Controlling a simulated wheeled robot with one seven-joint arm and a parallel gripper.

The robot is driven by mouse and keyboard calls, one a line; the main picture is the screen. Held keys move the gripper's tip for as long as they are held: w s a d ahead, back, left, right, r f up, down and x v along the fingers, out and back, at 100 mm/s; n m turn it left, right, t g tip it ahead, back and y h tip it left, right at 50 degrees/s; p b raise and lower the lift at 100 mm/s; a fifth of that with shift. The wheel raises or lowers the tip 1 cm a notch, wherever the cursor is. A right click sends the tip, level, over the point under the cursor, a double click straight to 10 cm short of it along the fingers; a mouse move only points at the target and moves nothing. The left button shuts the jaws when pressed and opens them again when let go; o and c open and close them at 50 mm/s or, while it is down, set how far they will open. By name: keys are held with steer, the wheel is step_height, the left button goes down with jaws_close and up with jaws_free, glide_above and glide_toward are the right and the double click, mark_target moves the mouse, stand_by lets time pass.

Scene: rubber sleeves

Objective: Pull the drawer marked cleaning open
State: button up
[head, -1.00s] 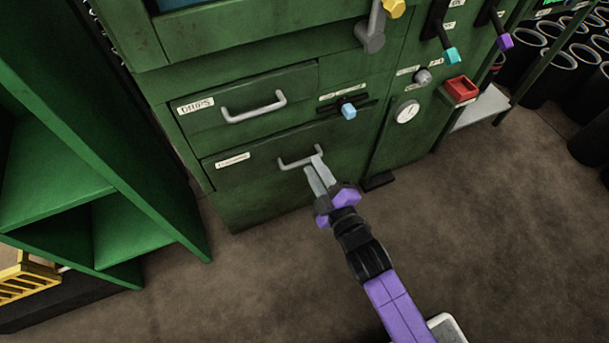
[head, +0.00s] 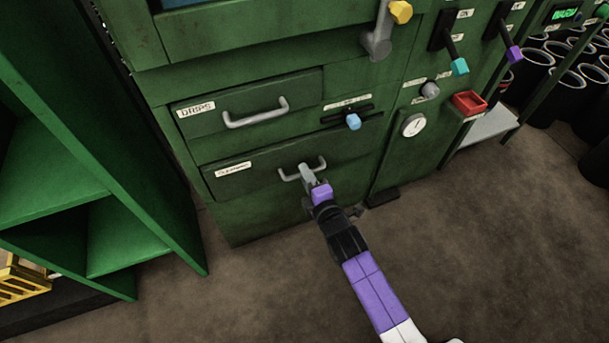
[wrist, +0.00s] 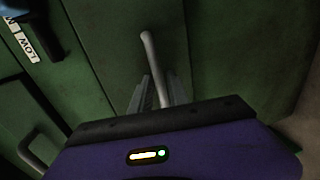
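The drawer marked cleaning is the lower green drawer (head: 262,170) in the head view. Its small white label, too blurred to read surely, is at its left. Its front looks flush with the cabinet. Its grey bar handle (head: 289,177) shows on the front, and also in the wrist view (wrist: 149,50). My gripper (head: 306,172) is at the middle of this handle. In the wrist view the fingers of my gripper (wrist: 160,88) stand on either side of the bar. Whether they press on it cannot be told.
The drops drawer (head: 250,100) with its own handle is just above. A blue-knobbed slider (head: 353,121) is up to the right. An open green shelf (head: 60,180) stands at left. The floor in front is clear.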

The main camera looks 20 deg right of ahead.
steer(key=shift+w+f, duration=0.15)
steer(key=shift+w, duration=0.45)
jaws_close()
stand_by(1.1)
